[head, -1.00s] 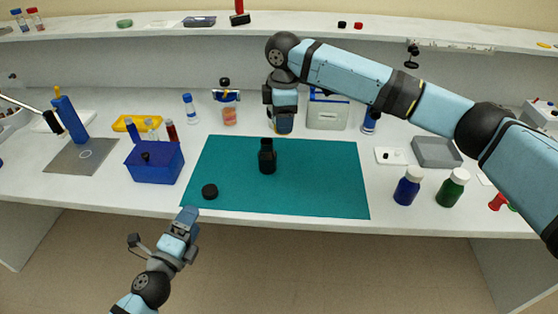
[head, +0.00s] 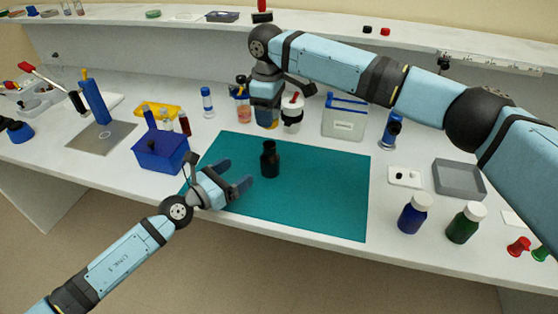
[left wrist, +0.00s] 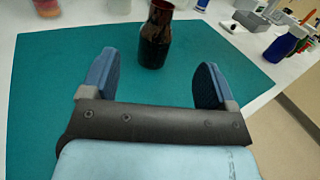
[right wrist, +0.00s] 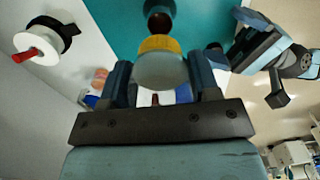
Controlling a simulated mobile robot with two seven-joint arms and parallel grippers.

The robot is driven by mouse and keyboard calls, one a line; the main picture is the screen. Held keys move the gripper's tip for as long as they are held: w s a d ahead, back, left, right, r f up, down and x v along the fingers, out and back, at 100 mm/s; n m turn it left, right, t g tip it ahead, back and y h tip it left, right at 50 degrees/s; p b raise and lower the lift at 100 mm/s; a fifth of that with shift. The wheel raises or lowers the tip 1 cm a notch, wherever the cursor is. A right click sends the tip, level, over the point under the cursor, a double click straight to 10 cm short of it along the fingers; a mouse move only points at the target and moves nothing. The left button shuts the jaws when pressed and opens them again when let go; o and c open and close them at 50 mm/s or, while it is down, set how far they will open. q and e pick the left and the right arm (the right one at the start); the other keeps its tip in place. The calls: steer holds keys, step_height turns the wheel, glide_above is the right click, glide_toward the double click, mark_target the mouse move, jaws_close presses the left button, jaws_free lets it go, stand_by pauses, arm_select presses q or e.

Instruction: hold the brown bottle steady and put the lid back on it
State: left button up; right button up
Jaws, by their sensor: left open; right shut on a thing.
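The brown bottle (head: 269,160) stands upright on the teal mat, its neck uncovered. It also shows in the left wrist view (left wrist: 155,40) and from above in the right wrist view (right wrist: 160,22). My left gripper (head: 236,176) is open over the mat, just left of the bottle. In the left wrist view, the bottle stands beyond its fingertips, apart from them. My right gripper (head: 267,110) hangs above and behind the bottle. It is shut on a pale rounded thing with a yellow band (right wrist: 160,68), which I cannot identify. I cannot clearly make out the black lid now; my left gripper covers its earlier place.
A blue box (head: 160,158) stands left of the mat (head: 310,205). A blue bottle (head: 413,220) and a green bottle (head: 465,226) with white caps stand to its right. A white, red-topped container (head: 292,114) is close beside my right gripper. The mat's right part is clear.

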mark_target(265, 154)
arm_select(q)
steer(key=shift+w+d, duration=0.1)
steer(key=shift+w, duration=0.05)
stand_by(0.3)
steer(key=x, duration=1.2)
steer(key=c, duration=1.4)
